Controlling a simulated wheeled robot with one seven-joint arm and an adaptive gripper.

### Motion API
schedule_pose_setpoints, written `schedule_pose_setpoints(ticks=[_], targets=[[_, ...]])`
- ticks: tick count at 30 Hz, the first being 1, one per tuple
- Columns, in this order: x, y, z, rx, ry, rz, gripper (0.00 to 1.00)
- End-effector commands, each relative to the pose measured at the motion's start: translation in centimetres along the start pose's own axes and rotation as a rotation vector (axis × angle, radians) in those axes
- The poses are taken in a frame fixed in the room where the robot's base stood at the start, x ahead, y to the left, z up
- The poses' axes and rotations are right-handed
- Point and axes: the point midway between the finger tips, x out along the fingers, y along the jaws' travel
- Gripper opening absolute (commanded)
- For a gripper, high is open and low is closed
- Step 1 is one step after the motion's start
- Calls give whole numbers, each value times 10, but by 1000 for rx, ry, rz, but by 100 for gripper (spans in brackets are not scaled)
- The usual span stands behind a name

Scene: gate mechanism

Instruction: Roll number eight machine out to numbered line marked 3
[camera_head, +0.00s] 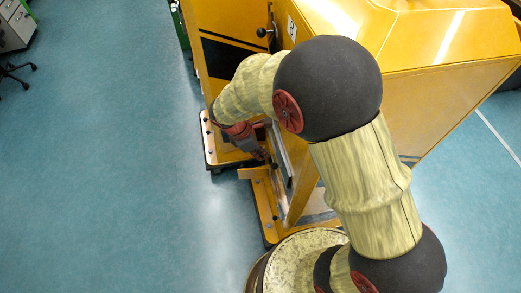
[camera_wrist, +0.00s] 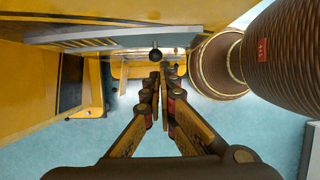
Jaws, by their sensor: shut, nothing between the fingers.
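A large yellow machine (camera_head: 440,95) stands at the upper right in the head view, partly hidden behind my arm. A small white label (camera_head: 291,29) is on it, but its digit is too small to read surely. My gripper (camera_head: 262,156) is low beside the machine's near side, above its yellow base frame (camera_head: 265,205). In the wrist view my gripper (camera_wrist: 163,80) is shut and empty, with a black ball knob (camera_wrist: 155,55) just beyond its fingertips. Contact with the knob cannot be told. No line marked 3 is readable.
Another yellow panel (camera_head: 207,70) with black stripes stands at the left, with a black knob (camera_head: 265,32) near it. Open teal floor (camera_head: 100,170) fills the left. A white floor line (camera_head: 497,135) shows at right. A drawer cabinet (camera_head: 15,28) is at the far left corner.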

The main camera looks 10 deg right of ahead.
Motion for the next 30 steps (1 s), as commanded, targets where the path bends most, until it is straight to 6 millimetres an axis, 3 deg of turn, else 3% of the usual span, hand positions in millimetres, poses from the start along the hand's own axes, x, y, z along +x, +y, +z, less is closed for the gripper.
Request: schedule_pose_setpoints(ticks=[1,7,16,30], targets=[[14,0,-1,1,-1,-3,0],[52,-1,-1,1,0,-2,0],[62,0,33,4,1,1,0],[63,0,38,2,1,1,0]])
